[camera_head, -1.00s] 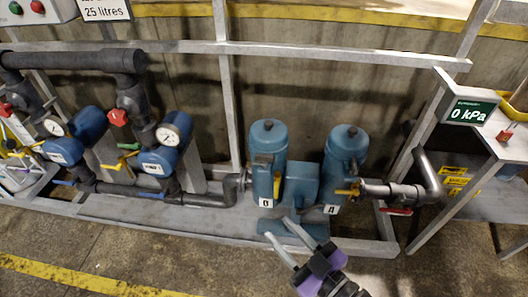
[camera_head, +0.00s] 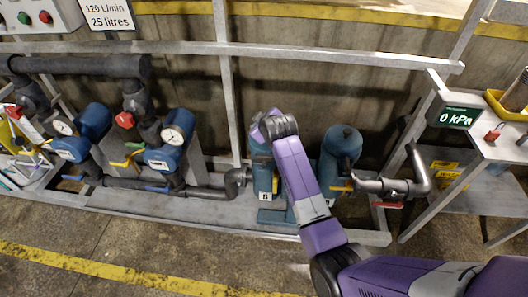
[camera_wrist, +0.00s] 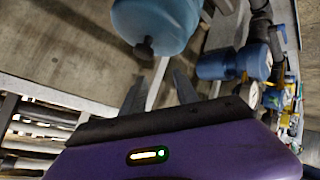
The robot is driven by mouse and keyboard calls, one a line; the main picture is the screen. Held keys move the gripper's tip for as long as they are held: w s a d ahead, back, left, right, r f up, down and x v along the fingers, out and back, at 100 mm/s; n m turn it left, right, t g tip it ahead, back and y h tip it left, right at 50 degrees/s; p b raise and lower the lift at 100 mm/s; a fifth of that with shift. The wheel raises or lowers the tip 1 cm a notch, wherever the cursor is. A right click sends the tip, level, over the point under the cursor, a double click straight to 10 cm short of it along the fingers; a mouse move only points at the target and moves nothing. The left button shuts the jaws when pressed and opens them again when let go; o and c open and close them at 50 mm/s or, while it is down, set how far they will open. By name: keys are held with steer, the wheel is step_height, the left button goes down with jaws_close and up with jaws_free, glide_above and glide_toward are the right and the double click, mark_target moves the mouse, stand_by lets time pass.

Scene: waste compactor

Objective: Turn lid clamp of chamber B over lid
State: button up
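Two blue domed chambers with black lid knobs stand side by side. The right chamber (camera_head: 341,150) is in clear view. The left chamber (camera_head: 260,172) is largely behind my arm, and its small label is hard to read. My gripper is over the left chamber's top in the head view, its fingers hidden there. In the wrist view my gripper (camera_wrist: 159,76) is open and empty, with two dark fingers apart. A blue domed lid (camera_wrist: 155,20) with a black knob (camera_wrist: 143,48) lies just beyond the fingertips, apparently untouched. I cannot make out the lid clamp.
A grey metal frame rail (camera_head: 180,47) runs behind the chambers. Blue gauged units (camera_head: 170,150) and dark pipes stand left. A pipe with a red lever (camera_head: 386,205) is right of the chambers, near a bench with a 0 kPa display (camera_head: 458,117). The floor at front left is clear.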

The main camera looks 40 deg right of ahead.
mark_target(264, 155)
steer(key=shift+w+d+r+n+g+y+p, duration=0.3)
steer(key=shift+w+d+r+g, duration=0.35)
steer(key=shift+w+r+g, duration=0.15)
steer(key=shift+w+d+r+n+g+y, duration=0.15)
steer(key=shift+w+n+g+y, duration=0.15)
steer(key=shift+g, duration=0.2)
steer(key=s+a+n+g+y, duration=0.1)
steer(key=s+a+f+n+g+y+p, duration=0.1)
steer(key=g, duration=0.1)
steer(key=shift+s+f+g, duration=0.1)
steer(key=shift+s+g, duration=0.05)
steer(key=shift+g, duration=0.15)
steer(key=s+a+n+g, duration=0.1)
steer(key=s, duration=0.1)
steer(key=s+a+f+n+g+y, duration=0.1)
steer(key=s, duration=0.1)
steer(key=s+a+f+n+g+y, duration=0.1)
steer(key=shift+s+a+f, duration=0.1)
steer(key=shift+s+a, duration=0.2)
steer(key=shift+s, duration=0.1)
steer(key=shift+s+f, duration=0.1)
steer(key=shift+f, duration=3.75)
jaws_close()
